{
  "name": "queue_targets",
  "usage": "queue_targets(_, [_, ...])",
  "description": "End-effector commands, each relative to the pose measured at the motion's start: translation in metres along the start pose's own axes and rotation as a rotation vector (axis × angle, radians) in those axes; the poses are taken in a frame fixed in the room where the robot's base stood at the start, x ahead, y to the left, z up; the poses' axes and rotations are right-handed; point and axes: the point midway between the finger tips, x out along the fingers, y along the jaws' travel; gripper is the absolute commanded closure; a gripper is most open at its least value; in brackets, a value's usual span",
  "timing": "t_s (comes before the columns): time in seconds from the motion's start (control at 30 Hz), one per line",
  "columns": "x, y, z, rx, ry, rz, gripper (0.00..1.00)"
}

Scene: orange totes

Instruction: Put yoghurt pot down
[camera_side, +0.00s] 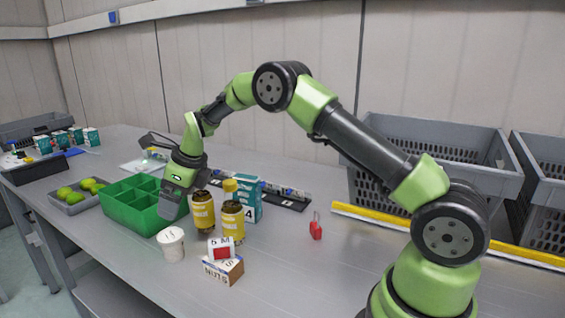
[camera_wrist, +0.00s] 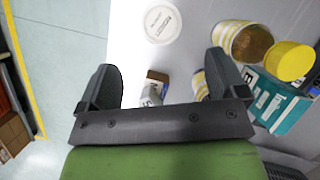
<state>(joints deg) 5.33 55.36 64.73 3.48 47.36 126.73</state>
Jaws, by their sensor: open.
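The yoghurt pot (camera_side: 172,244) is a white tub with a lid. It stands upright on the grey table, in front of the green divided crate. In the wrist view its round white lid (camera_wrist: 162,22) shows at the top, beyond my fingertips. My gripper (camera_side: 173,203) is above the table by the crate's right end, higher than the pot and apart from it. In the wrist view my gripper (camera_wrist: 163,80) has its two dark fingers wide apart, with nothing held between them.
The green crate (camera_side: 128,207) is left of the pot. Yellow-labelled jars (camera_side: 232,219), a teal carton (camera_side: 250,192) and a nuts box (camera_side: 222,269) stand to its right. Grey crates (camera_side: 430,150) are at the back right. The table's right middle is mostly clear.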

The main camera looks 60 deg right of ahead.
Motion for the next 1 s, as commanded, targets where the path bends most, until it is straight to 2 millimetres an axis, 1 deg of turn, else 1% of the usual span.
queue_targets(0.03, [-0.014,0.003,0.003,-0.055,-0.010,-0.005,0.09])
queue_targets(0.07, [-0.024,0.005,0.005,-0.101,-0.016,-0.008,0.09])
queue_targets(0.13, [-0.054,0.013,0.007,-0.243,-0.031,-0.018,0.09])
queue_targets(0.17, [-0.069,0.018,0.007,-0.315,-0.038,-0.024,0.09])
queue_targets(0.2, [-0.088,0.024,0.005,-0.418,-0.046,-0.033,0.09])
queue_targets(0.27, [-0.118,0.036,0.000,-0.580,-0.059,-0.048,0.09])
queue_targets(0.3, [-0.136,0.044,-0.005,-0.687,-0.065,-0.059,0.09])
queue_targets(0.37, [-0.162,0.056,-0.015,-0.849,-0.073,-0.077,0.09])
queue_targets(0.4, [-0.178,0.065,-0.023,-0.957,-0.078,-0.091,0.09])
queue_targets(0.47, [-0.200,0.079,-0.037,-1.118,-0.083,-0.112,0.09])
queue_targets(0.5, [-0.214,0.087,-0.048,-1.225,-0.086,-0.129,0.09])
queue_targets(0.57, [-0.231,0.101,-0.066,-1.385,-0.087,-0.154,0.09])
queue_targets(0.6, [-0.241,0.110,-0.078,-1.491,-0.086,-0.172,0.09])
queue_targets(0.67, [-0.253,0.123,-0.099,-1.651,-0.083,-0.201,0.09])
queue_targets(0.7, [-0.259,0.132,-0.112,-1.753,-0.079,-0.219,0.09])
queue_targets(0.8, [-0.267,0.149,-0.144,-1.983,-0.064,-0.264,0.09])
queue_targets(0.9, [-0.268,0.162,-0.168,-2.162,-0.046,-0.298,0.09])
queue_targets(1.0, [-0.267,0.169,-0.184,-2.278,-0.032,-0.322,0.09])
